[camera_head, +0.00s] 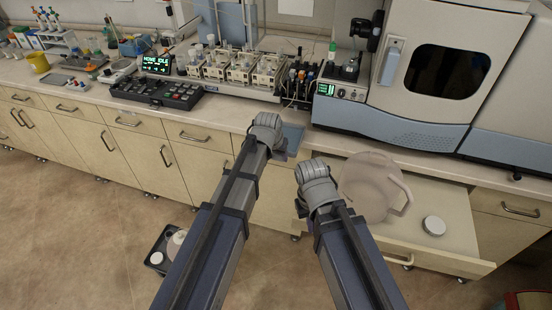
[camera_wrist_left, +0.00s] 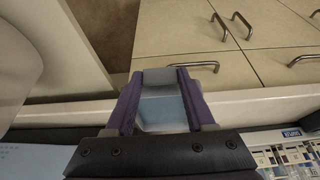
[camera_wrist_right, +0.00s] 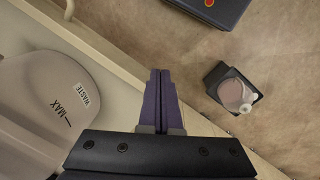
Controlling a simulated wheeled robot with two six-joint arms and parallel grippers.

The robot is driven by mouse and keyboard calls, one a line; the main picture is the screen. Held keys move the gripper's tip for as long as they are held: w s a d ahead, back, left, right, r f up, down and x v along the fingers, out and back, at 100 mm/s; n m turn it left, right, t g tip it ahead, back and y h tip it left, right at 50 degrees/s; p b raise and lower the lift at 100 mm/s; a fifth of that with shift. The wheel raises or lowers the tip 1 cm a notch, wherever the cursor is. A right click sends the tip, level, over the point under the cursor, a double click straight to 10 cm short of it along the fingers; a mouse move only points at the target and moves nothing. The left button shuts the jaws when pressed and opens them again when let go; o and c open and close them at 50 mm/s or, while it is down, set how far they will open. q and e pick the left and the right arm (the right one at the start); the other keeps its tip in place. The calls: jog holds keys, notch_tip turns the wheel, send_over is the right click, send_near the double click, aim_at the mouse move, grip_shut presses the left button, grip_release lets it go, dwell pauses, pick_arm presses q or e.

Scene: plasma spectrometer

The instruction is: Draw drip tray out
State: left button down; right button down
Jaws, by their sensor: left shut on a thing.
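The drip tray (camera_head: 292,134) is a flat blue piece at the bench's front edge, partly hidden behind my left wrist in the head view. In the left wrist view its light blue surface (camera_wrist_left: 163,112) shows between my left gripper's purple fingers. My left gripper (camera_wrist_left: 163,82) is shut on the tray, over the bench edge; a grey part lies between its fingertips. My right gripper (camera_wrist_right: 158,98) has its fingers together and looks empty. In the head view it is above and left of the open drawer, apart from the tray.
A large translucent container (camera_head: 372,185) marked WASTE and a white round cap (camera_head: 434,226) are in the open drawer (camera_head: 455,248) at right. The spectrometer (camera_head: 395,125) stands behind it. Pump modules (camera_head: 238,70) stand behind the tray. A black bin (camera_head: 157,258) with bottles is on the floor.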

pick_arm(q)
jog(key=shift+w+d, duration=0.15)
jog(key=shift+w, duration=0.4)
jog(key=shift+r, duration=0.1)
jog(key=shift+r+p, duration=1.9)
jog(key=shift+p, duration=0.1)
